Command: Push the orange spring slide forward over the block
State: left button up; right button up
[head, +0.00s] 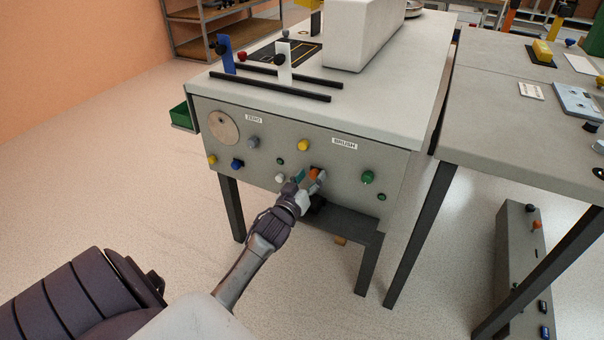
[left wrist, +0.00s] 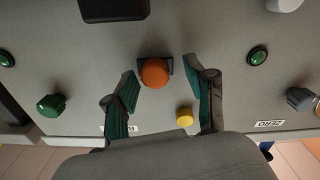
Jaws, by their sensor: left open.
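The orange slide knob (head: 314,174) sits on the front panel of the grey bench, below and left of the BRUSH label. In the left wrist view the orange knob (left wrist: 155,72) is round and stands in front of a small dark block (left wrist: 168,64). My left gripper (head: 309,181) is open at the panel, and its fingers partly cover the knob in the head view. In the left wrist view its two green-padded fingers (left wrist: 161,70) stand on either side of the knob, with the left finger closer. Whether a finger touches it I cannot tell. My right gripper is not in view.
Close by on the panel are a yellow knob (head: 303,145), a white knob (head: 281,178), a green knob (head: 368,177) and a small green button (head: 280,161). A dark shelf (head: 345,222) lies under the panel. The floor left of the bench is clear.

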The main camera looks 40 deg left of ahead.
pick_arm(q)
jog(key=v, duration=1.1)
jog(key=shift+s, duration=0.2)
